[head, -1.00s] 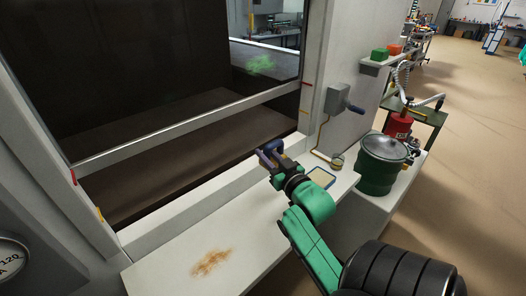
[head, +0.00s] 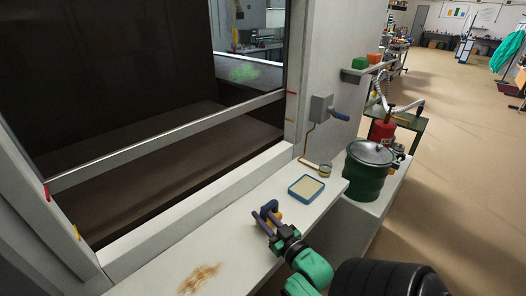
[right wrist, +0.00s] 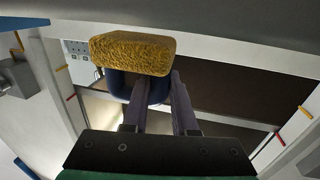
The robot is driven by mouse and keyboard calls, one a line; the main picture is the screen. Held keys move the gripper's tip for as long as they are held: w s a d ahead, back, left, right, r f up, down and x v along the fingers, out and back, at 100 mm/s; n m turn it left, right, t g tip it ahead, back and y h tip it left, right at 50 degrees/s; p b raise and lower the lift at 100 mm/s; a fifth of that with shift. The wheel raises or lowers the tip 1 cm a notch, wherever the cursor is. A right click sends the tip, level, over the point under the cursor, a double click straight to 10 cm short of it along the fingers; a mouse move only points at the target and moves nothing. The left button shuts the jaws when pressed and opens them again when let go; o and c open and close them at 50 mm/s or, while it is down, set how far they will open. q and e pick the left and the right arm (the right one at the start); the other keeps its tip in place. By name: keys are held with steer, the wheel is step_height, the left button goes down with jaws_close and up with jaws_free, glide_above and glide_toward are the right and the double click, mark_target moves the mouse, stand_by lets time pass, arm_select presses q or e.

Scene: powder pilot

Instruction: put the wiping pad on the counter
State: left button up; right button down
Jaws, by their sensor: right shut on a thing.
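My right gripper (head: 268,214) is over the white counter (head: 235,238), between a blue-rimmed tray and a brown stain. It is shut on the wiping pad (right wrist: 132,52), a yellow spongy block with a blue holder (right wrist: 140,88) between the fingers in the right wrist view. In the head view only a little of the pad's yellow (head: 279,216) shows beside the fingers. I cannot tell whether the pad touches the counter. My left gripper is not in view.
The brown stain (head: 199,278) lies on the near counter. The blue-rimmed tray (head: 306,188) with a beige inside sits near its far right end. A green drum (head: 368,172) stands beyond that end. A window frame (head: 185,232) borders the counter on the left.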

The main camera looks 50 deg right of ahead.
steer(key=shift+f, duration=1)
steer(key=c, duration=0.7)
jaws_free()
steer(key=shift+s+r, duration=0.1)
steer(key=b+v, duration=0.2)
steer(key=v, duration=0.6)
steer(key=shift+s, duration=0.2)
steer(key=v, duration=0.3)
steer(key=shift+s+a, duration=0.15)
